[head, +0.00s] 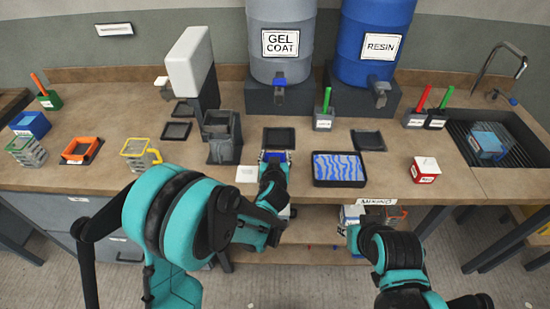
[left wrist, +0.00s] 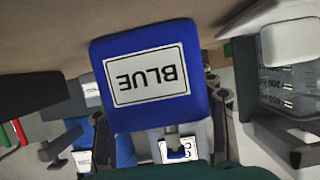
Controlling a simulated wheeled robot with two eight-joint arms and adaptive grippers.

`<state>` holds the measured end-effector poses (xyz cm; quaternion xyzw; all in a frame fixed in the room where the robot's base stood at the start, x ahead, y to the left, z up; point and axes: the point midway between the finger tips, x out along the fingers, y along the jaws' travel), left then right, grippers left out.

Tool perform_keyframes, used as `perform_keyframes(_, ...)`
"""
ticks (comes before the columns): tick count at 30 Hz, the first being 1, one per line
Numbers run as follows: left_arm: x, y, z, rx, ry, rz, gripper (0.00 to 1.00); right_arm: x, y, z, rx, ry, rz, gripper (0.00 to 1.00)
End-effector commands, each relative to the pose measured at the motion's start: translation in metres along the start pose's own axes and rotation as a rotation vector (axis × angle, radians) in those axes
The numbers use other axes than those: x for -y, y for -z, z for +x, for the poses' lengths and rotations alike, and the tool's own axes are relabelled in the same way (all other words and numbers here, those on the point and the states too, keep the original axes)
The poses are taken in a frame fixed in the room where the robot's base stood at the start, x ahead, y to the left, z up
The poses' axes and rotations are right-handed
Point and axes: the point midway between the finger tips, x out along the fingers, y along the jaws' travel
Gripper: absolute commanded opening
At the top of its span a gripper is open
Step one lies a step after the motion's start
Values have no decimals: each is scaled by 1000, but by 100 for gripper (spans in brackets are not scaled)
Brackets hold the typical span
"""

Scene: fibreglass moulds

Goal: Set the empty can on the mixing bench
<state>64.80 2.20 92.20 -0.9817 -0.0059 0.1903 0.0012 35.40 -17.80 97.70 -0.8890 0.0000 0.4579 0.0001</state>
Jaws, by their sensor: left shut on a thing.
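My left gripper (head: 274,158) is shut on a blue block-like thing (left wrist: 150,75) with a white label reading BLUE, upside down in the left wrist view. In the head view only a bit of its blue shows between the fingers, at the bench's front edge. The bench (head: 310,188) carries a MIXING label (head: 378,202) on its front edge. A grey can with a yellow rim and handle (head: 140,155) and one with a green rim (head: 27,152) stand at the left; I cannot tell which can is empty. My right gripper (head: 352,230) is low before the bench, its fingers unclear.
A blue-patterned tray (head: 339,169) and a red-and-white box (head: 425,170) lie right of my left gripper. An empty dark tray (head: 279,138) is behind it. Gel coat (head: 281,75) and resin (head: 375,60) drums stand at the back. A white card (head: 246,174) lies left of the gripper.

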Motion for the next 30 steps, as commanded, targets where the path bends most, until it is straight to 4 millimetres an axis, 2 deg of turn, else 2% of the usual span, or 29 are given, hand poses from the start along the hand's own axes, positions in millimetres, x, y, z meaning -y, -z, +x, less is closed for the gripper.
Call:
perform_keyframes(8, 0, -2, 1, 0, 0, 0, 20, 0, -1, 2, 0, 0, 0, 29)
perform_keyframes(9, 0, -2, 1, 0, 0, 0, 60, 0, -1, 2, 0, 0, 0, 29)
perform_keyframes(11, 0, -1, 0, 0, 0, 0, 76, 0, -1, 1, 0, 0, 0, 29)
perform_keyframes(23, 0, 4, -2, 0, 0, 0, 76, 0, 2, -3, 0, 0, 0, 29)
perform_keyframes(26, 0, 3, -15, 0, -1, 0, 76, 0, 4, -6, 0, 0, 0, 29)
perform_keyframes(30, -1, 4, -47, 0, -2, 1, 76, 0, 9, -12, 0, 0, 0, 29)
